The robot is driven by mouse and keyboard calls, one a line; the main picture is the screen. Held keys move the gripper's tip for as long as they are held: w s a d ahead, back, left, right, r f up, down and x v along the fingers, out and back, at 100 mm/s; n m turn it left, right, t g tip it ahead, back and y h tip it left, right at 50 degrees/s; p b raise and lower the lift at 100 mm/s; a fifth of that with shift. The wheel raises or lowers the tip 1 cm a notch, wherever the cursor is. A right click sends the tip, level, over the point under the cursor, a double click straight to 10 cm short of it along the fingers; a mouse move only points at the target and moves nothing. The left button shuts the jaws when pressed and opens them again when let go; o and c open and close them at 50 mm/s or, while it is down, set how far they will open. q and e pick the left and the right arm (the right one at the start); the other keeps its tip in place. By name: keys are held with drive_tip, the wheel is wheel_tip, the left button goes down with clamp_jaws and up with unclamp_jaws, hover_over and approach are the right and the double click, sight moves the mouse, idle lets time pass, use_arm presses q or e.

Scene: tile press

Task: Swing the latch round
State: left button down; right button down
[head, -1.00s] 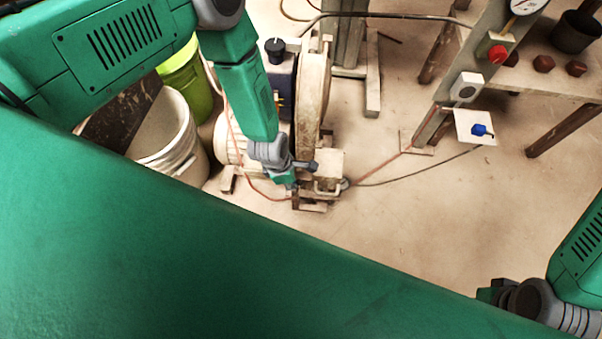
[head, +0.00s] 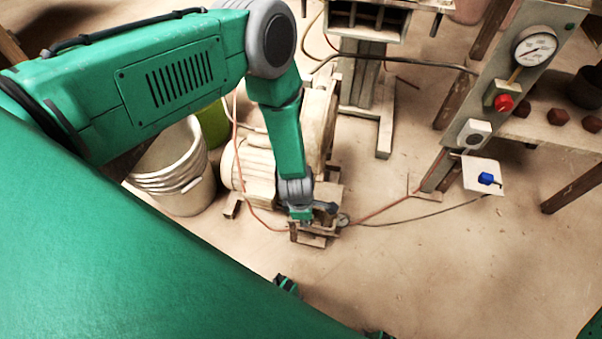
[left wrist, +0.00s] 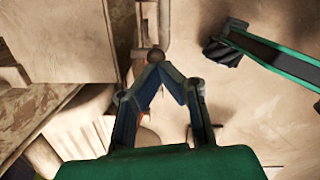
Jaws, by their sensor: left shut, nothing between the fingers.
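My left gripper (head: 316,214) is low beside the pale motor and its wheel guard in the head view, close to a small metal bracket (head: 326,226) near the floor. In the left wrist view its fingers (left wrist: 155,57) meet at the tips with nothing between them. They overlap the end of a pale upright rod (left wrist: 154,25); I cannot tell whether they touch it. I cannot make out for certain which part is the latch.
The pale motor (head: 250,165) stands beside a white bucket (head: 172,170). A panel post with a gauge (head: 534,50), red button (head: 504,102) and a white plate (head: 483,166) with a blue knob (head: 487,179) stands right. A cable crosses the otherwise clear floor (head: 420,265).

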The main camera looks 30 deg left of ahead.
use_arm(q)
drive_tip(key=shift+w+d+f+b, duration=0.1)
drive_tip(key=shift+d+f+b, duration=0.25)
drive_tip(key=shift+f, duration=0.15)
drive_tip(key=shift+d+f, duration=0.1)
idle(0.6)
drive_tip(key=shift+a+f, duration=0.2)
drive_tip(key=shift+a, duration=0.55)
drive_tip(key=shift+s, duration=0.2)
